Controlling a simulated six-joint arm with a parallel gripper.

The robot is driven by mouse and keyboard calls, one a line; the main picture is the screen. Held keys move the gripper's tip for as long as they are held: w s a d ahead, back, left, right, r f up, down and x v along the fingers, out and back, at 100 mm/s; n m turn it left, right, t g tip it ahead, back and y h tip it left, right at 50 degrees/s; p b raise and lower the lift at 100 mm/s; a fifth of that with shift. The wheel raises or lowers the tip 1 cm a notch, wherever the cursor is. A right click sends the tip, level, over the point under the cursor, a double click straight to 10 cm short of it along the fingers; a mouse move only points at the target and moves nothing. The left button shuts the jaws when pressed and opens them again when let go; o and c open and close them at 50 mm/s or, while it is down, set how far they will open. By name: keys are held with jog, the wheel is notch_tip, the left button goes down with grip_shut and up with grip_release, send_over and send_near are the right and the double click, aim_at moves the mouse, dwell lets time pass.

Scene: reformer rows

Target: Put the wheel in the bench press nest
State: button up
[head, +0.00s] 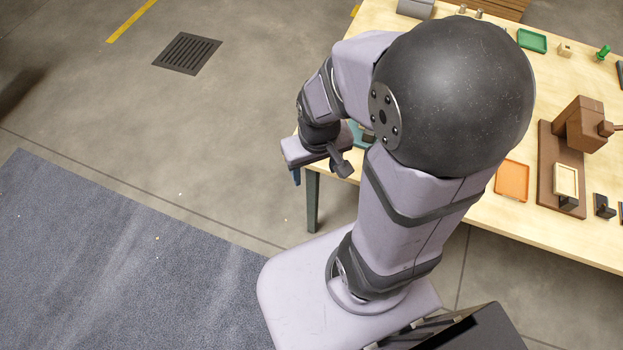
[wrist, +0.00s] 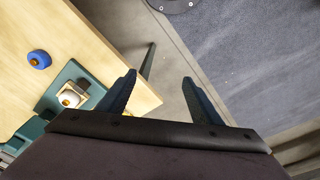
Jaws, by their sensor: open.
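My gripper (wrist: 159,77) is open and empty, beyond the table's edge over the floor. In the head view, one blue finger (head: 296,176) shows.
An orange tray (head: 512,181) lies left of the press, and small black blocks (head: 604,207) stand right of it. A green tray (head: 532,41) and a green knobbed piece (head: 603,53) are farther back. My arm hides much of the table's left part (head: 375,18).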

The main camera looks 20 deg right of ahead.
jog(key=shift+g, duration=0.6)
jog(key=s+a+r, duration=0.2)
jog(key=s, duration=0.1)
jog(key=shift+s+a, duration=0.2)
jog(key=shift+s, duration=0.05)
notch_tip(320, 180, down, 45)
jog(key=b, duration=4.5)
jog(key=shift+r, duration=0.1)
